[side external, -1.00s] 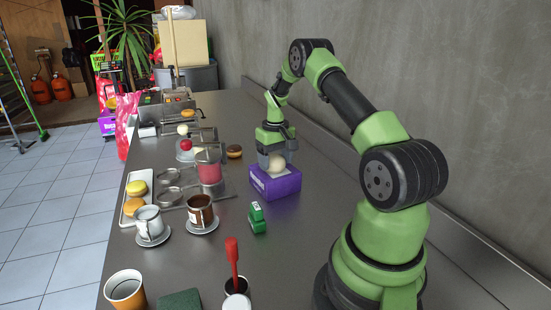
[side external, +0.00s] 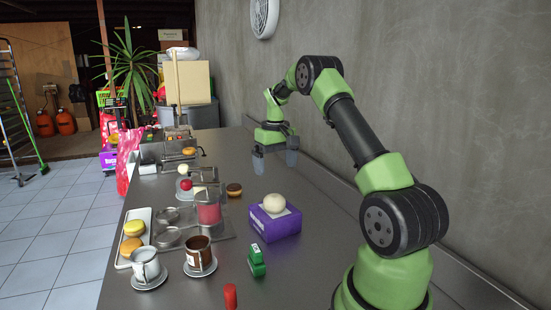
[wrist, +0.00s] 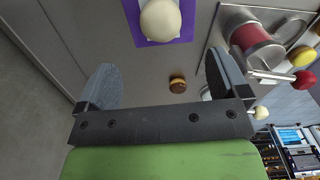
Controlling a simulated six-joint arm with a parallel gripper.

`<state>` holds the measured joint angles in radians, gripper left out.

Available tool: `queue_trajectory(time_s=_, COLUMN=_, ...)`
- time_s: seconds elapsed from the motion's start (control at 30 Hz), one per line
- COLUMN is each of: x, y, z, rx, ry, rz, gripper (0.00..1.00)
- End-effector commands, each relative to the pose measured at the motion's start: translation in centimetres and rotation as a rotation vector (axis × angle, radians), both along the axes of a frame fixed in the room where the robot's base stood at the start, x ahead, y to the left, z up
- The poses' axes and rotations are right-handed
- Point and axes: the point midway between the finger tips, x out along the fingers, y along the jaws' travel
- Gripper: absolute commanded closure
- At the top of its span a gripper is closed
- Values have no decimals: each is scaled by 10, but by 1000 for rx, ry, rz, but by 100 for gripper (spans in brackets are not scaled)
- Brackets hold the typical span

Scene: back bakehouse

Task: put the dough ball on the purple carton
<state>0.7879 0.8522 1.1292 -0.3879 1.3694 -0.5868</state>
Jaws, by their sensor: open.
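The pale dough ball (side external: 274,202) rests on top of the purple carton (side external: 275,224), which stands on the steel counter. In the wrist view the dough ball (wrist: 160,20) shows at the top edge with the purple carton (wrist: 187,28) under it, partly cut off. My gripper (side external: 275,160) is above the counter, behind and higher than the carton, clear of the ball. Its two fingers are apart with nothing between them, as the wrist view also shows (wrist: 160,85).
A chocolate-topped doughnut (side external: 234,189) lies left of the carton. A green stamp-like object (side external: 257,262) stands in front of it. Left are a metal press with a red part (side external: 208,213), two cups on saucers (side external: 198,253) and a white tray of macarons (side external: 146,226). The counter right of the carton is clear.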

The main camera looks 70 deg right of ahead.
Motion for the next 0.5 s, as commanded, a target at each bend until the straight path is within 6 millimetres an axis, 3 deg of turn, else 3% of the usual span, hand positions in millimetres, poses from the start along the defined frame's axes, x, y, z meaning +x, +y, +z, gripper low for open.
queue_trajectory(time_s=0.17, x=1, y=3, z=19, rx=-4, ry=-6, rz=4, gripper=7)
queue_trajectory(time_s=0.27, x=7, y=20, z=37, rx=-15, ry=-32, rz=19, gripper=7)
queue_trajectory(time_s=0.37, x=14, y=55, z=68, rx=-36, ry=-89, rz=51, gripper=7)
queue_trajectory(time_s=0.5, x=10, y=126, z=114, rx=-56, ry=-201, rz=101, gripper=7)
